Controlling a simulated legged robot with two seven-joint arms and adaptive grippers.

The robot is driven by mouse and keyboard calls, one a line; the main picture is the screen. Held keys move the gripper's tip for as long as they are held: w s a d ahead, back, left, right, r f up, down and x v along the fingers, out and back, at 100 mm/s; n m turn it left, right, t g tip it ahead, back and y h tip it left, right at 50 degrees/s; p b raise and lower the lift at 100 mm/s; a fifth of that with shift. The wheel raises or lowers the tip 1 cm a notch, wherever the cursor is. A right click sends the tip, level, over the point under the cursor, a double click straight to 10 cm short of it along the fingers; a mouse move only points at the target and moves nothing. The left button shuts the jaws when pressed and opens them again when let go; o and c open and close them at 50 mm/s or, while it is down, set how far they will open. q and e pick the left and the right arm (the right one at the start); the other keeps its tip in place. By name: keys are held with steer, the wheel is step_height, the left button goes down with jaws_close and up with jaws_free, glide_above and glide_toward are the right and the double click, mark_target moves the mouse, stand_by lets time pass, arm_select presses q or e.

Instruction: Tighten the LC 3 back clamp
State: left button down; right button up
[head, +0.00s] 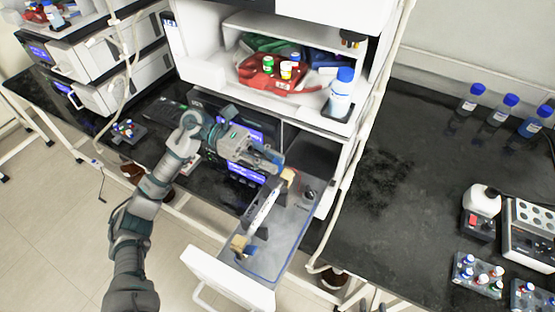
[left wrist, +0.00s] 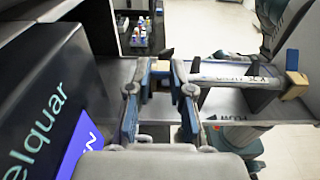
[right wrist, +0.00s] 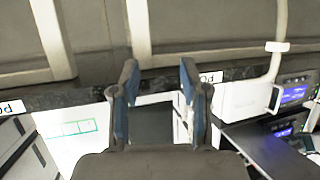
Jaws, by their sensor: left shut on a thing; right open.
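A white column (head: 264,208) with dark lettering lies along an open drawer (head: 290,242) in the head view. A tan clamp piece (head: 288,174) sits at its back end, by the instrument, and another tan piece (head: 240,246) at its front end. My left gripper (head: 277,161) reaches over the drawer to the back end. In the left wrist view its fingers (left wrist: 160,72) are closed around the back tan piece, which is partly hidden. The column (left wrist: 238,72) and the front tan piece (left wrist: 295,86) run off to the right there. My right gripper (right wrist: 157,80) is open and empty, outside the head view.
The right black bench (head: 375,180) has blue-capped bottles, a vial rack (head: 477,275) and an instrument. The drawer front (head: 228,278) juts over the floor.

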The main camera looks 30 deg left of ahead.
arm_select(q)
steer(key=shift+w+a+f+h+b, duration=0.1)
steer(key=shift+a+h+b, duration=0.15)
steer(key=shift+h+b, duration=0.3)
arm_select(e)
steer(key=r+t, duration=0.1)
steer(key=w+r+t, duration=0.1)
steer(key=a+r+t, duration=0.1)
steer(key=shift+w+r+y, duration=0.25)
steer(key=shift+w+y, duration=0.1)
steer(key=shift+y, duration=0.05)
steer(key=shift+w+a+r+t, duration=0.1)
steer(key=shift+r+t, duration=0.4)
steer(key=shift+r, duration=0.3)
steer(key=shift+w+f, duration=0.1)
arm_select(q)
steer(key=c, duration=1)
jaws_free()
steer(key=shift+a, duration=0.1)
steer(key=shift+c, duration=0.2)
steer(key=shift+a, duration=0.1)
arm_select(e)
steer(key=shift+a, duration=0.2)
arm_select(q)
steer(key=shift+a+f, duration=0.1)
steer(key=a, duration=1.2)
steer(key=shift+w, duration=0.15)
arm_select(e)
steer(key=shift+d, duration=0.1)
